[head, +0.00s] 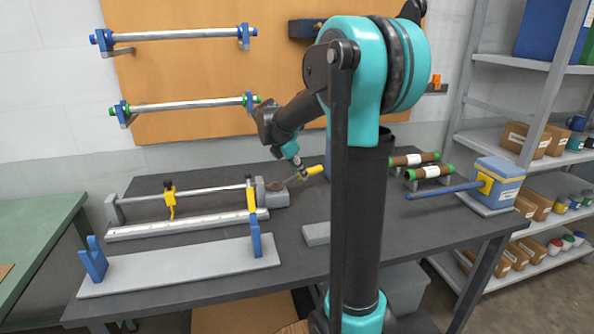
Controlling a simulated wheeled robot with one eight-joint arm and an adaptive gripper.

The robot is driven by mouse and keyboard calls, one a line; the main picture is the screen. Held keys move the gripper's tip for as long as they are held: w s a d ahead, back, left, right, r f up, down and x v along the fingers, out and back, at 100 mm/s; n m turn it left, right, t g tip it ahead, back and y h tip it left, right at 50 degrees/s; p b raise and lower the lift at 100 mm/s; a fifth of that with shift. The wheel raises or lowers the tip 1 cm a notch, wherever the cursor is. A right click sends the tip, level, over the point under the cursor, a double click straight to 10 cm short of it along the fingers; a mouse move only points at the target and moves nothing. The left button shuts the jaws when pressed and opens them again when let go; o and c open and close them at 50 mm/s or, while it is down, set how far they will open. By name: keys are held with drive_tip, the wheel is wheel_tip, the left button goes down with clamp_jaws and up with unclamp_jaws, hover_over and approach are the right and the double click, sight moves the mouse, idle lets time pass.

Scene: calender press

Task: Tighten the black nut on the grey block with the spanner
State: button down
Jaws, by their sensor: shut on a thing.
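My gripper (299,172) is at the middle of the dark workbench, shut on the spanner, whose yellow handle (315,169) points to the right. The spanner's thin metal end reaches left and down toward the grey block (277,200). The grey block sits at the right end of the rail fixture. A dark shape on top of it looks like the black nut, but it is too small to tell clearly. I cannot tell whether the spanner's jaw is around the nut or just above it.
A rail fixture with yellow clamps (169,199) lies left of the block. In front are a grey plate with blue uprights (180,266) and a small grey slab (317,235). Green-ended rollers (428,172) and a blue box (497,178) with a lever stand at right.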

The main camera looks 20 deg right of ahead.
drive_tip(key=shift+s+d+m+g, duration=0.2)
drive_tip(key=shift+s+m+g, duration=0.15)
drive_tip(key=shift+s+m, duration=0.45)
drive_tip(key=shift+s+d+m+g, duration=0.15)
drive_tip(key=shift+s+m+g, duration=0.3)
drive_tip(key=shift+m, duration=0.45)
drive_tip(key=shift+s+m+g, duration=0.5)
drive_tip(key=shift+s+m, duration=0.7)
drive_tip(key=shift+m, duration=0.1)
drive_tip(key=shift+s+a+m+g, duration=0.2)
drive_tip(key=shift+s+m+g, duration=0.2)
drive_tip(key=shift+s+m, duration=0.35)
drive_tip(key=shift+s+a+m+g, duration=0.2)
drive_tip(key=shift+s+m+g, duration=0.3)
drive_tip(key=shift+m, duration=0.35)
drive_tip(key=shift+s+a+m+g+y, duration=0.15)
drive_tip(key=shift+s+a+m+g, duration=0.1)
drive_tip(key=shift+s+m, duration=0.25)
drive_tip(key=shift+s+a+m+g+y, duration=0.15)
drive_tip(key=shift+s+a+m, duration=0.1)
drive_tip(key=shift+s+m, duration=0.25)
drive_tip(key=shift+w, duration=0.1)
drive_tip(key=shift+w+d+n+t, duration=0.3)
drive_tip(key=shift+w+n, duration=0.2)
drive_tip(key=shift+r, duration=2.55)
